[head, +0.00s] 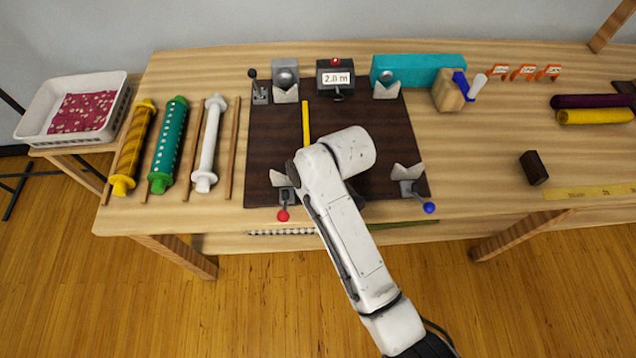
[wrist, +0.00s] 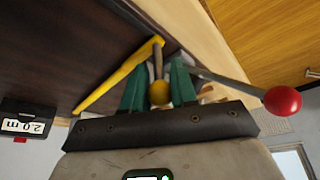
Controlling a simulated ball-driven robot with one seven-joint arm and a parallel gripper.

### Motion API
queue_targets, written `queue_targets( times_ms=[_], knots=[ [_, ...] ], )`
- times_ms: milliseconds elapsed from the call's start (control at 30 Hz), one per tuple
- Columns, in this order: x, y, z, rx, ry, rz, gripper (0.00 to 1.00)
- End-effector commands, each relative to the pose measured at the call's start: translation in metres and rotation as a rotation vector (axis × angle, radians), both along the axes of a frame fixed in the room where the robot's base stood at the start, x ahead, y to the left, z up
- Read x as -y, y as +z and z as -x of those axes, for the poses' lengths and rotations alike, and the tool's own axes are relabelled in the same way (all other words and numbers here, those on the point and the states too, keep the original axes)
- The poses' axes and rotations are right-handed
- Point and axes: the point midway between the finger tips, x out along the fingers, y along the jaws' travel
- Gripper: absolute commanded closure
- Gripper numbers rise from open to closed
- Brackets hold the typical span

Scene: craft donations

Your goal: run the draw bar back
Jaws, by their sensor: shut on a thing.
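The draw bar (head: 305,123) is a yellow strip lying on the dark brown board (head: 270,150). Its near part is hidden behind my arm in the head view. In the wrist view the draw bar (wrist: 115,77) runs diagonally, with a short stem and yellow knob (wrist: 160,93) at its near end. My gripper (wrist: 157,72) has its two green fingers on either side of the stem and knob, shut on them. My gripper is hidden by my arm in the head view. A small display (head: 336,79) at the board's back edge reads 2.0 m.
A red-knobbed lever (head: 283,215) stands left of my arm and close to my gripper in the wrist view (wrist: 283,101). A blue-knobbed lever (head: 429,208) is at the board's front right. Rolls of cloth (head: 166,145) lie left. The board's right part is clear.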

Motion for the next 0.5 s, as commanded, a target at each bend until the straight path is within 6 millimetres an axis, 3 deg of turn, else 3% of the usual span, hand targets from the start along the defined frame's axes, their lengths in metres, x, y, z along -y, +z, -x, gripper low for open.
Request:
queue_targets(
  times_ms=[267,300,500],
  knots=[
    [-0.0042,-0.0018,0.0031,-0.006,0.01,-0.001,1.0],
    [-0.0042,-0.0018,0.0032,-0.006,0.01,-0.001,0.69],
    [-0.0032,-0.0013,0.0023,-0.004,0.008,-0.001,0.52]
  ],
)
